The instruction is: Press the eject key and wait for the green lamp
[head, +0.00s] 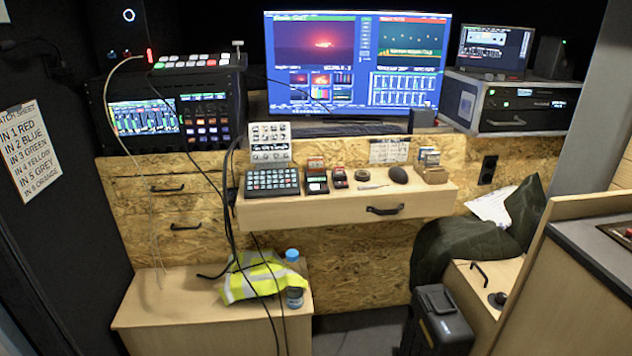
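The eject key cannot be picked out for certain at this size. On the wooden drawer shelf (430,208) stand a black keypad with many keys (272,183), a small dark device with a reddish top (316,177) and a smaller dark device (340,178) beside it. Either small device may carry the key; their markings are too small to read. I cannot make out a lit green lamp on them. A rack unit (525,103) at the right back shows small green lights. Neither of my grippers is in view.
A large monitor (355,62) stands behind the shelf. A video switcher (195,62) is at left. Black cables hang left of the keypad. A round puck (361,175), a dark mouse-like object (398,175) and a card box (432,172) share the shelf. A hi-vis vest (258,277) lies below.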

